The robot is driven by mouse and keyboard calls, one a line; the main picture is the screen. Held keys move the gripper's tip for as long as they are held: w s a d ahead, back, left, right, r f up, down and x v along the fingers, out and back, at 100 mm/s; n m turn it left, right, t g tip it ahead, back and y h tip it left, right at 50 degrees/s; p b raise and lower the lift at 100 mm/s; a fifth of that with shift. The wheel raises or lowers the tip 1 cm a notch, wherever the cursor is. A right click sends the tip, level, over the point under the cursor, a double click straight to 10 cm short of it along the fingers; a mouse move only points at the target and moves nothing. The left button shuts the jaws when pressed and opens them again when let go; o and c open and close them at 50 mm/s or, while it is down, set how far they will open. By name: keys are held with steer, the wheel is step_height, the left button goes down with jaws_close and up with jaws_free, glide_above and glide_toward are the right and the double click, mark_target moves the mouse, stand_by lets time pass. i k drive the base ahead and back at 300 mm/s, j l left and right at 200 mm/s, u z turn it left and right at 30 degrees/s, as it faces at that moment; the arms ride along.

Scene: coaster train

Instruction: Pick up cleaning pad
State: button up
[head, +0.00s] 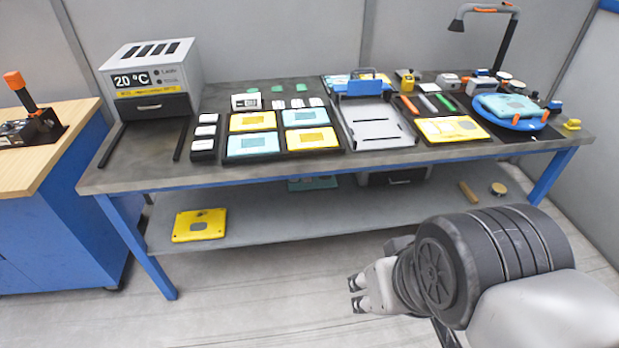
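I cannot tell for sure which item is the cleaning pad. Small flat candidates on the dark table are a pale square piece (428,88) at the back right and several small green pieces (277,88) behind a row of small white pieces (297,102). My gripper (356,293) is at the lower middle of the head view, in front of the table and away from everything on it. Its two fingertips stand apart, pointing left, with nothing seen between them.
The table (150,180) carries a grey oven-like box (180,75), a tray of yellow and blue plates (285,155), a grey fixture (378,130) and a round blue stand (510,122). A yellow plate (199,225) lies on the lower shelf (300,225). A wooden-topped bench (60,135) stands left.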

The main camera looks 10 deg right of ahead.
mark_target(573, 125)
steer(key=z, duration=1.75)
